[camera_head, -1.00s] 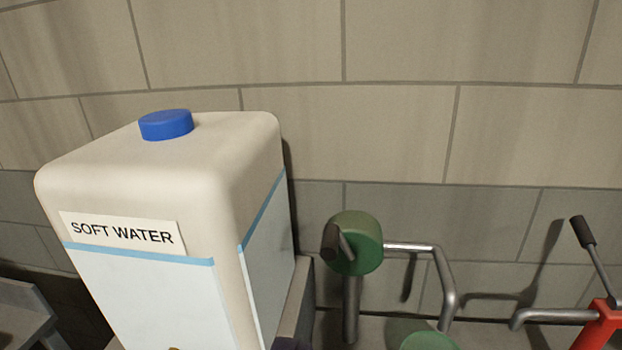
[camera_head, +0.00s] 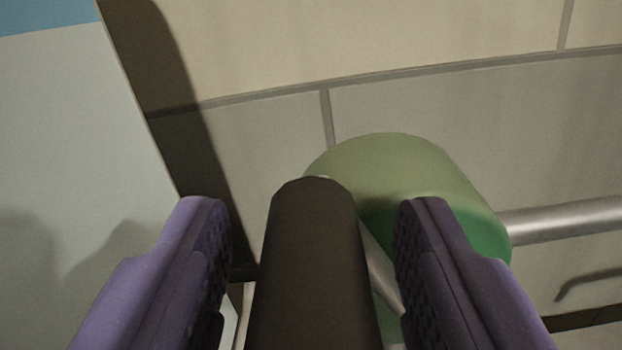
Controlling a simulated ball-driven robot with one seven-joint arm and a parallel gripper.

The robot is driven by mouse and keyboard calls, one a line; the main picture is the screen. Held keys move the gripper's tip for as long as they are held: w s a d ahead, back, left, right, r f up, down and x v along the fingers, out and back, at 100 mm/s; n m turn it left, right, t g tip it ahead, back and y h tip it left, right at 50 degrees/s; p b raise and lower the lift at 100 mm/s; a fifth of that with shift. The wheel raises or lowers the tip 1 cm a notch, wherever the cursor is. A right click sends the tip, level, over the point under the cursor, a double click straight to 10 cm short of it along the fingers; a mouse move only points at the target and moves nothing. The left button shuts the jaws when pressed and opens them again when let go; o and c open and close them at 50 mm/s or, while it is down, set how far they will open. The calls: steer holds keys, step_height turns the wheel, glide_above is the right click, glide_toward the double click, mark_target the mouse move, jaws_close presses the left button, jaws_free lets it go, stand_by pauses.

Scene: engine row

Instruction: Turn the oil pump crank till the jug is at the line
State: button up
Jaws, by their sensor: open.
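The oil pump is a green drum (camera_head: 415,165) in front of the wall. Its crank has a dark brown handle (camera_head: 312,270) that points toward me, and part of a pale metal crank arm (camera_head: 378,265) shows to the right of the handle. My gripper (camera_head: 315,205) is open, with one purple finger on each side of the handle. A gap shows between the handle and each finger. The handle hides part of the drum and the crank arm. The jug and its line are not in view.
The soft water tank's pale side (camera_head: 85,140) stands close at left, with shadows on it. A metal pipe (camera_head: 565,220) runs right from the drum. The tiled wall (camera_head: 400,75) closes off the back.

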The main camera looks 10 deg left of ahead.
steer(key=shift+w, duration=0.3)
steer(key=shift+c, duration=0.3)
steer(key=shift+s+r, duration=0.1)
jaws_close()
steer(key=shift+a+f+n+b, duration=0.6)
steer(key=shift+n+b, duration=0.3)
steer(key=shift+b, duration=0.2)
steer(key=shift+a+n+b, duration=0.3)
steer(key=shift+n, duration=0.4)
steer(key=shift+o, duration=0.3)
jaws_free()
